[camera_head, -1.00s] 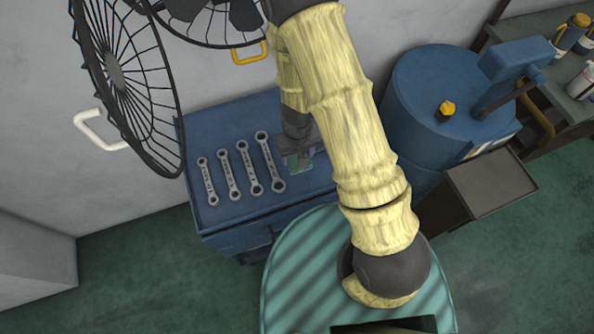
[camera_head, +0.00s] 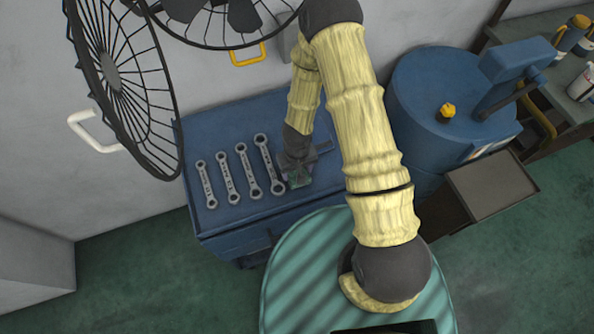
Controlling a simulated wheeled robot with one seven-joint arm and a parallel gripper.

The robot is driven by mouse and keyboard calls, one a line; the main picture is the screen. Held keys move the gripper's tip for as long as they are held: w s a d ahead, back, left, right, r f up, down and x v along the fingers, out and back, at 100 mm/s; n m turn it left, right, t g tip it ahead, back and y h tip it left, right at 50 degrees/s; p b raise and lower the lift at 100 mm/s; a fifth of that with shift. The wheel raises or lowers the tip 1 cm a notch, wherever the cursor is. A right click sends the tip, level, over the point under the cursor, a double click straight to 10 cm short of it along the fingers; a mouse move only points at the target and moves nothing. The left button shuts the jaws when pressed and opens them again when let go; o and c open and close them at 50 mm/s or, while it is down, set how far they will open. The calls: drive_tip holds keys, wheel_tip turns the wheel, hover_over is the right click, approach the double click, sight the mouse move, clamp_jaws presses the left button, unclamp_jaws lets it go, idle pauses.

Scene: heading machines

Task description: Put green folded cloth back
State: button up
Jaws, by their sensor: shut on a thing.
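My gripper (camera_head: 298,180) is over the right part of the blue cabinet top (camera_head: 225,130), just right of the row of wrenches. The rest of the cloth is hidden by the gripper. I cannot tell whether the cloth touches the cabinet top.
Several grey wrenches (camera_head: 245,170) lie side by side on the cabinet, close to my gripper. Black wire fans (camera_head: 125,85) stand at the upper left. A blue drum-shaped machine (camera_head: 430,110) is on the right. The back left of the cabinet top is clear.

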sight(297, 172)
drive_tip(key=shift+f, duration=0.5)
drive_tip(key=o, duration=0.6)
drive_tip(key=shift+r, duration=0.1)
wheel_tip(297, 172, up, 12)
drive_tip(key=shift+f+p, duration=0.1)
drive_tip(key=shift+p, duration=0.95)
